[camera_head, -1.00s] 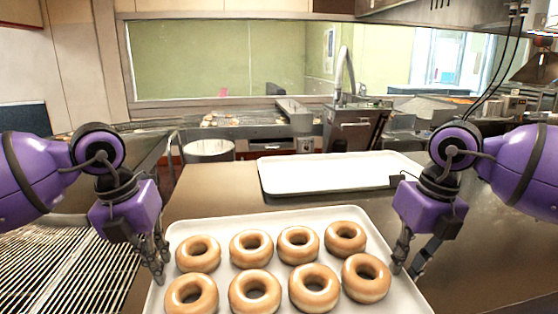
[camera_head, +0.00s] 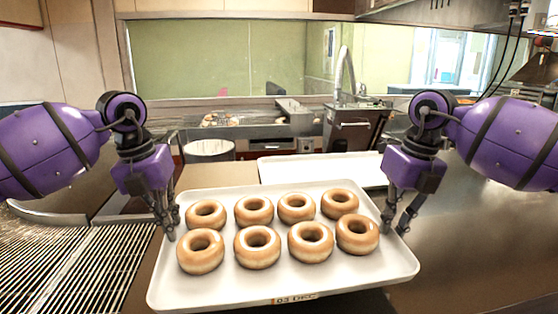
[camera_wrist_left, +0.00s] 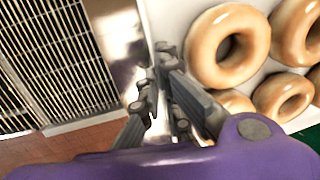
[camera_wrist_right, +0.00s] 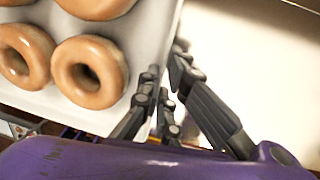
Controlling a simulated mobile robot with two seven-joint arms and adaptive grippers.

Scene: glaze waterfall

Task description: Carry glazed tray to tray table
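The glazed tray (camera_head: 240,291) is white and carries several glazed ring doughnuts (camera_head: 311,242) in two rows. It appears raised off the surface and roughly level in the head view. My left gripper (camera_head: 168,228) is closed on its left rim, which also shows in the left wrist view (camera_wrist_left: 160,25). My right gripper (camera_head: 396,222) is closed on its right rim, with the fingers on either side of the edge in the right wrist view (camera_wrist_right: 160,78). The rims between the fingertips are partly hidden.
A second, empty white tray (camera_head: 300,170) lies on the counter behind the glazed tray. A wire rack (camera_head: 80,262) is at the left. Bare dark counter (camera_head: 480,240) lies at the right. A round white bin (camera_head: 209,150) and a sink tap (camera_head: 345,75) stand further back.

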